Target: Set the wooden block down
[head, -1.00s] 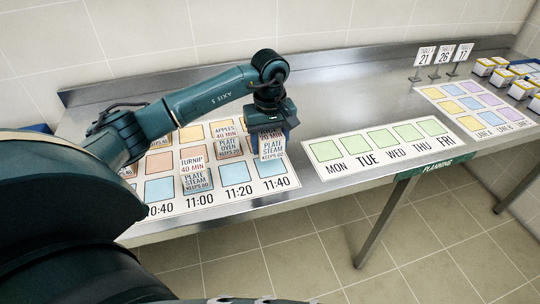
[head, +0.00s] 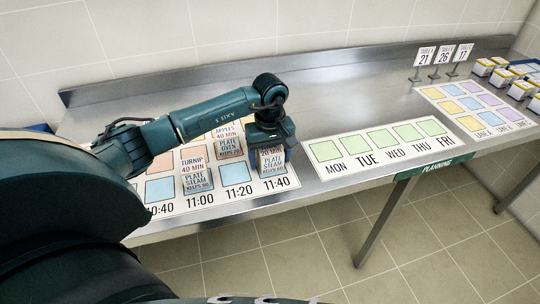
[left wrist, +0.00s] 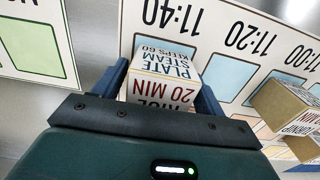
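The wooden block (head: 270,160) has white printed faces; in the left wrist view the block (left wrist: 163,80) reads "PLATE STEAM" and "20 MIN". My left gripper (head: 270,150) is over the 11:40 column of the timetable board, with the block between its fingers. In the left wrist view the blue fingers (left wrist: 160,88) lie along both sides of the block. The block is at or just above the blue square under 11:40; I cannot tell whether it touches. My right gripper is not in view.
The timetable board (head: 236,200) also bears a turnip block (head: 196,176) and an apples block (head: 229,146), left of my gripper. A weekday board (head: 380,150) with green squares lies to the right. Table signs (head: 441,58) stand at the back. Bare steel counter lies between the boards.

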